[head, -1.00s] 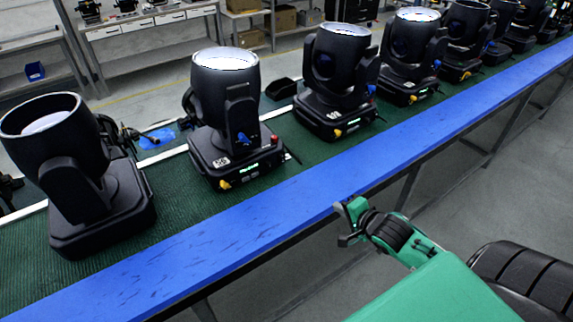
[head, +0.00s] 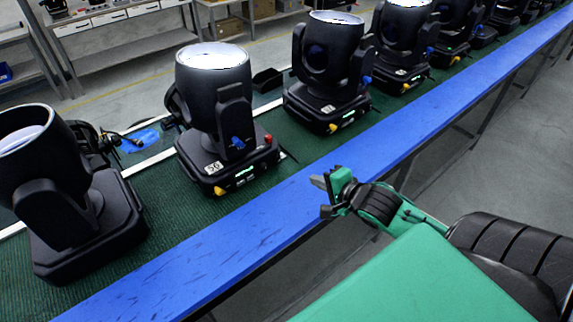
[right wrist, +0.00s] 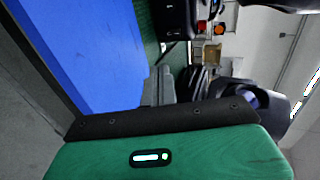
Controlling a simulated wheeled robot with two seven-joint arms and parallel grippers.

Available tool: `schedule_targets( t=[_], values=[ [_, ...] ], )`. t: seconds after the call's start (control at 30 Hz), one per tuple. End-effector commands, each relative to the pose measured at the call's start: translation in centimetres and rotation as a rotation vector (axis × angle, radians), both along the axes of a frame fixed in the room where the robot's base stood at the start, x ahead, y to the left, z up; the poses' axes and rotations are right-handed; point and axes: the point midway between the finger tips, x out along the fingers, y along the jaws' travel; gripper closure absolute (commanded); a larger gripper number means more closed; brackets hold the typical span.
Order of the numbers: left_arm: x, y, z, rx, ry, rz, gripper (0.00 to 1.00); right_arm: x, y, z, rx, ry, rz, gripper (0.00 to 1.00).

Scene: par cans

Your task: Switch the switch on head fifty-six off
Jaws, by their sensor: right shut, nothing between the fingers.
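A row of black moving-head lights stands on the green belt. The second from the left (head: 215,110) carries a small white label (head: 213,168) whose number is too small to read surely. Its base front shows a red switch (head: 267,139), a lit green display (head: 244,174) and a yellow plug (head: 219,190). My right gripper (head: 322,192) is shut and empty over the blue rail, to the right of this base and apart from it. In the right wrist view a red part (right wrist: 202,27) shows beyond the grey fingers. My left gripper is not in view.
The blue rail (head: 240,232) runs along the belt's near side, between my arm and the lights. Another light (head: 60,200) stands at the left, and several more stand to the right. The near floor is clear.

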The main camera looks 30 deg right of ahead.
Motion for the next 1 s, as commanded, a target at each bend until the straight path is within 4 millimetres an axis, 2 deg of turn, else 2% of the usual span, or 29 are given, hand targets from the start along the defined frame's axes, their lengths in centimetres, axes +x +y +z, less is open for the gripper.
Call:
schedule_targets(
  t=[0.27, 0.8, 1.0],
  values=[
    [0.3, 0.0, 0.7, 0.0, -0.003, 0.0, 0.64, 2.2, 0.1, -0.7, -0.001, -0.002, 0.0, 1.0],
    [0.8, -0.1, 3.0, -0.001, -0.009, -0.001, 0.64, 9.3, 0.7, -3.9, -0.002, -0.001, 0.0, 1.0],
    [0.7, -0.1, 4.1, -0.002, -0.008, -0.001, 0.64, 11.5, 0.9, -4.2, -0.001, 0.0, 0.0, 1.0]
  ],
)
